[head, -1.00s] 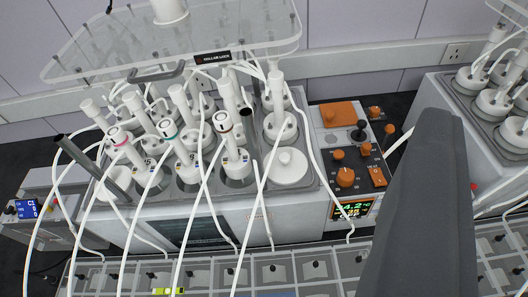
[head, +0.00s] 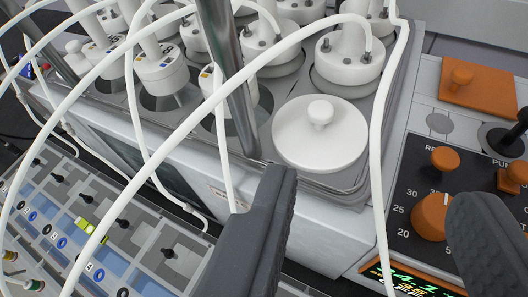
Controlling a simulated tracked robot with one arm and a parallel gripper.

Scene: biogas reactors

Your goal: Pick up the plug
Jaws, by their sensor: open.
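The plug looks like a white round lid with a small knob (head: 320,132). It sits flat in the front right place of the grey reactor bath. My gripper (head: 375,190) shows as two dark fingers, wide apart and empty. The left fingertip is just below and left of the plug, and the right finger is at the lower right over the control panel. The gripper is apart from the plug as far as I can see. A white hose crosses between the fingers, just right of the plug.
White reactor bottles (head: 350,60) stand behind the plug. A metal rod (head: 228,75) and several loose white hoses run left of it. The control panel with orange knobs (head: 432,216) is at the right. A grey rack (head: 75,205) lies at lower left.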

